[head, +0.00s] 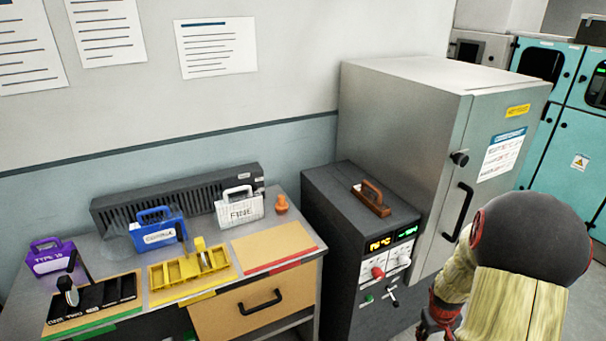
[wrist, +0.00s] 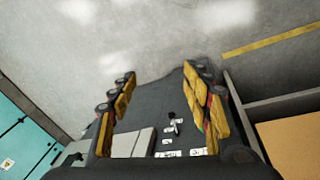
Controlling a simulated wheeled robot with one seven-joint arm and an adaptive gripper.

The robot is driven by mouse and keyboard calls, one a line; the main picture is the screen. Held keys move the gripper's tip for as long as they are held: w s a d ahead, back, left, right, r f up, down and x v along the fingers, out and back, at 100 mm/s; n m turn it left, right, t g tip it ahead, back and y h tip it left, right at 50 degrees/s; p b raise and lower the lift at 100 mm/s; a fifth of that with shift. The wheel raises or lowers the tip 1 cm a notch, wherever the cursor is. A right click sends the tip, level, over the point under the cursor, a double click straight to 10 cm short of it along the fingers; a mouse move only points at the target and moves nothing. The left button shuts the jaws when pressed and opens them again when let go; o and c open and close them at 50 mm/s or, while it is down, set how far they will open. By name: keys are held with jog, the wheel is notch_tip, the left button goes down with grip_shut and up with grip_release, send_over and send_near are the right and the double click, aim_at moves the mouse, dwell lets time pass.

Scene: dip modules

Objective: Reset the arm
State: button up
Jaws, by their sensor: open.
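My gripper (wrist: 160,105) shows in the wrist view with its two yellow-padded fingers spread apart and nothing between them. Beyond the fingers is the dark control unit (wrist: 150,122) with its small panel parts, and grey floor. In the head view my arm is at the lower right, in front of the grey metal cabinet (head: 400,110) and beside the dark control unit (head: 330,220). My fingertips cannot be made out clearly in the head view.
The workbench (head: 215,262) at the left holds a purple case (head: 50,262), a blue case (head: 158,238), a white case (head: 240,210), a yellow tray (head: 160,285) and a black tray (head: 115,290). A brown handle (head: 371,198) lies on the control unit. Teal cabinets (head: 560,150) stand at the right.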

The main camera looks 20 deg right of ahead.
jog(key=s+a+r+n+t+y, duration=0.1)
jog(key=a+r+n+t, duration=0.1)
jog(key=a+r, duration=1.4)
jog(key=s+a+r+n+t+y, duration=0.1)
jog(key=a+r+t, duration=0.2)
jog(key=a+r, duration=1.3)
jog(key=a, duration=0.4)
jog(key=shift+s+a+n+y, duration=0.15)
jog(key=shift+a+n+y, duration=0.15)
jog(key=shift+n, duration=0.1)
jog(key=shift+c, duration=0.3)
